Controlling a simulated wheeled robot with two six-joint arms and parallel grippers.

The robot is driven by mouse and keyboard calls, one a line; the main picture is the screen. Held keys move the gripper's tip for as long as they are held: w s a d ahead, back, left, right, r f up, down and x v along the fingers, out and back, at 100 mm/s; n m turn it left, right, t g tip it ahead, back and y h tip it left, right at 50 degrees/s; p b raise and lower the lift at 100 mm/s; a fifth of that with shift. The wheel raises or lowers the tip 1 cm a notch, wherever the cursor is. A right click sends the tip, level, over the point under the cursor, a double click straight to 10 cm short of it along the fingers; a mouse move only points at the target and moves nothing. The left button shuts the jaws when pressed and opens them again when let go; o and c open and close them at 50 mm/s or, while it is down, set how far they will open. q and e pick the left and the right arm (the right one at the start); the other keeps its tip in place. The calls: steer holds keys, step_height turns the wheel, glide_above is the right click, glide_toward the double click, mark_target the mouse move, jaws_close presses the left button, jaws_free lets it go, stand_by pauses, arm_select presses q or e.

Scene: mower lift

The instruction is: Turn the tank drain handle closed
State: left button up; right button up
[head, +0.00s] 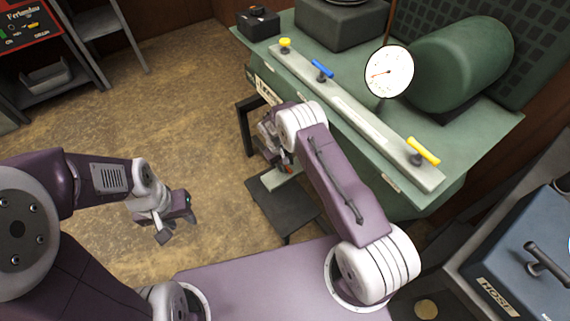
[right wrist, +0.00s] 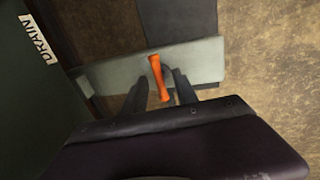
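The orange drain handle (right wrist: 158,78) shows in the right wrist view in front of a pale grey bar (right wrist: 205,62), its length running slightly aslant down the picture. A white DRAIN label (right wrist: 36,40) is on the dark green wall at left. My right gripper (right wrist: 160,88) is open, with one dark finger on each side of the handle; whether either touches it I cannot tell. In the head view my right gripper (head: 268,142) is at the green bench's front side, where the arm hides most of the handle. My left gripper (head: 177,227) is open and empty above the floor.
The green bench (head: 470,135) carries a pale rail (head: 350,108) with yellow and blue handles, a round gauge (head: 389,72) and a green tank (head: 460,62). A blue HOSE box (head: 520,260) stands at lower right. The floor (head: 130,110) at left is clear.

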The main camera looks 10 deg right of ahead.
step_height(320, 180, up, 8)
steer(key=a+p, duration=0.1)
steer(key=p, duration=0.1)
steer(key=shift+s+a+r, duration=0.15)
steer(key=shift+s+a, duration=0.1)
steer(key=shift+s, duration=0.05)
